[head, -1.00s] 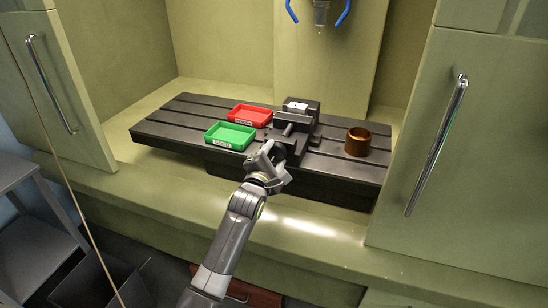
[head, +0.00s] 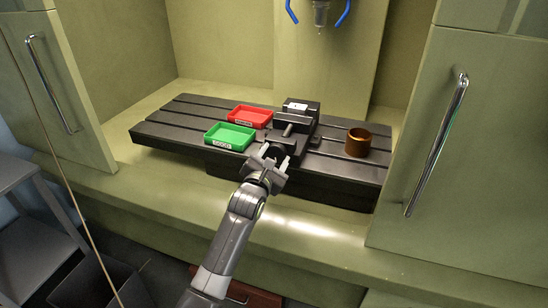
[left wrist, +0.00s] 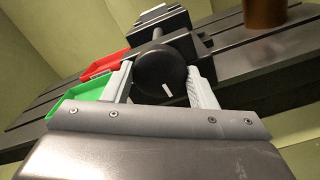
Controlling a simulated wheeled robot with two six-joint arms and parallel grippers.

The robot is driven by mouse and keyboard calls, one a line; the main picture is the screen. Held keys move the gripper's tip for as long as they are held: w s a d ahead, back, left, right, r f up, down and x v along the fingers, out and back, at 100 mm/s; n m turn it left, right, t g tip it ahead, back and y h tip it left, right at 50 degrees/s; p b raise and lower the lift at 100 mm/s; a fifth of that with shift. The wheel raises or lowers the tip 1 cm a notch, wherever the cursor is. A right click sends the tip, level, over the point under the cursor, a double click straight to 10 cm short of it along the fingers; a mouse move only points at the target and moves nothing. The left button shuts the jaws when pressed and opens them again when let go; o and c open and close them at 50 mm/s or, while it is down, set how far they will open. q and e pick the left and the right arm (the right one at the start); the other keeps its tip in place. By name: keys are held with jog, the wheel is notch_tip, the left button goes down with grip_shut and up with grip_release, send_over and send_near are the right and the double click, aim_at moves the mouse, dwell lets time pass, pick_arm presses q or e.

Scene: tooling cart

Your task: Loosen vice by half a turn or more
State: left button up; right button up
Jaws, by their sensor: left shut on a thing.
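My left gripper (head: 275,157) is at the front of the vice. Its two pale fingers lie on either side of the knob in the left wrist view (left wrist: 163,88) and are shut on it. In the head view the gripper hides most of the knob. My right gripper is not in view.
A red tray (head: 268,122) and a green tray (head: 207,136) sit left of the vice. A brown cylinder (head: 357,146) stands to its right. Cabinet doors with long handles (head: 436,145) flank the recess. A blue-hosed nozzle (head: 321,12) hangs above.

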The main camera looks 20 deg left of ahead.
pick_arm(q)
jog(key=shift+f, duration=0.15)
jog(key=o, duration=1)
jog(key=shift+c, duration=0.2)
jog(key=s+b, duration=0.1)
jog(key=s, duration=1.6)
jog(key=shift+s+a, duration=0.2)
jog(key=shift+a, duration=0.05)
